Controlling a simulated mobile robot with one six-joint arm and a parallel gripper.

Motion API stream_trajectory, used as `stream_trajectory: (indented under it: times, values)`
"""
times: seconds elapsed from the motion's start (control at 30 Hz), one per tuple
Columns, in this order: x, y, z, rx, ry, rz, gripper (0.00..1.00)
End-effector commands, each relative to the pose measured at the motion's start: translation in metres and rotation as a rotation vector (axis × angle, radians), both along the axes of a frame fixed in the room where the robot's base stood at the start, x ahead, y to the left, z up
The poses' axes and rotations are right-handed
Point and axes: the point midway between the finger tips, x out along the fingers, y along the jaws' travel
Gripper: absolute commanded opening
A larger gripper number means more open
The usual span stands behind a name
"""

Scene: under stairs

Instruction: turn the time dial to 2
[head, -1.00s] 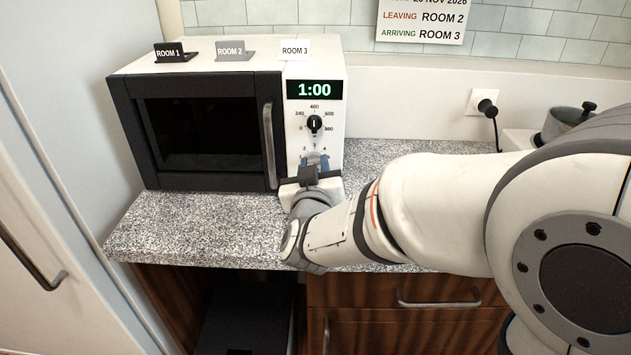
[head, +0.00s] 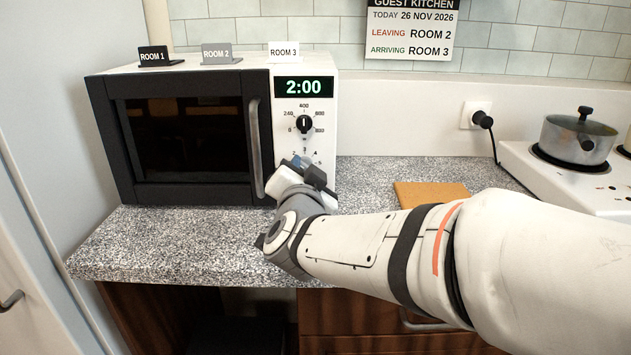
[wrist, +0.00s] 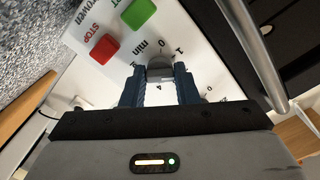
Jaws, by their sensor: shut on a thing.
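The microwave (head: 187,125) stands on the counter with its door shut. Its green display (head: 303,87) reads 2:00. The time dial (wrist: 160,67) is a grey knob on the white control panel, with numbers and "min" printed around it; in the head view my gripper mostly hides it. My gripper (wrist: 159,75) is shut on this dial, one blue finger on each side. In the head view my gripper (head: 301,163) is tilted at the lower part of the panel. The upper power dial (head: 304,124) is black and stands clear above my gripper.
The door handle (head: 254,148) is close to the left of my gripper. Red (wrist: 104,49) and green (wrist: 139,13) buttons are near the dial. A pot (head: 577,140) sits on the hob at right. Room cards stand on the microwave; speckled counter lies clear in front.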

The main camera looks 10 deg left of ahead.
Motion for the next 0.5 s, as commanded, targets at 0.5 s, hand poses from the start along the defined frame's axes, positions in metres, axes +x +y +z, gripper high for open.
stream_trajectory:
  times: [0.5]
  values:
    - [0.0001,-0.0002,0.0005,0.128,0.03,-0.001,0.04]
